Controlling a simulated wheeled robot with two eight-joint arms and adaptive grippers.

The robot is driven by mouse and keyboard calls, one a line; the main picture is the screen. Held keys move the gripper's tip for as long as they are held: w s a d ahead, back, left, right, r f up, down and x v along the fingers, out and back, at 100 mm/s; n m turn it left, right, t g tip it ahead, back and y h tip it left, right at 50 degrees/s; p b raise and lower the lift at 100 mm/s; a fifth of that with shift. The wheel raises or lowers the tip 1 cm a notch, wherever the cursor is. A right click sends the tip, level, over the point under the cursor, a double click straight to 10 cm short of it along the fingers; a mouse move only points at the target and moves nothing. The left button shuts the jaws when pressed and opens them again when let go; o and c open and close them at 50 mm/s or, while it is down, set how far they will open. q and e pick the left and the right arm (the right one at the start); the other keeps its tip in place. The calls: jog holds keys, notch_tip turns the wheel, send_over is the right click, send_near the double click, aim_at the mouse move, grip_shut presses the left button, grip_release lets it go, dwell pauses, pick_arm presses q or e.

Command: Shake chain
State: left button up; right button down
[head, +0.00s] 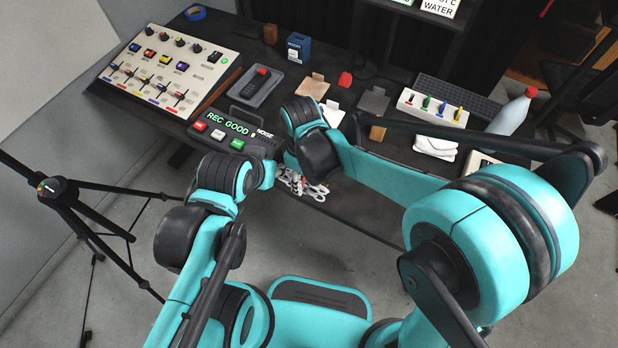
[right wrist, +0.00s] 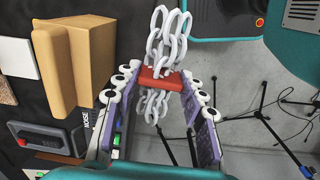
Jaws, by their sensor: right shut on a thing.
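My right gripper (right wrist: 160,82) is shut on the red grip piece (right wrist: 159,78) of a chain in the right wrist view. Pale grey links of the chain (right wrist: 167,38) show on both sides of the red piece, between and beyond the fingertips. In the head view the chain (head: 313,190) is a small pale cluster below my right wrist, over the table's front edge, with the gripper (head: 296,182) partly hidden there. My left arm reaches toward the same spot from the left, but its gripper fingers are hidden.
A tripod (head: 80,200) stands on the left.

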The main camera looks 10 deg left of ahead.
aim_at(291, 182)
jog(key=a, duration=0.2)
jog(key=s+a, duration=0.1)
jog(key=shift+a, duration=0.35)
jog(key=shift+w+d, duration=0.1)
jog(key=shift+d, duration=0.2)
jog(key=w+d, duration=0.2)
jog(key=d, duration=0.7)
jog(key=shift+d, duration=0.15)
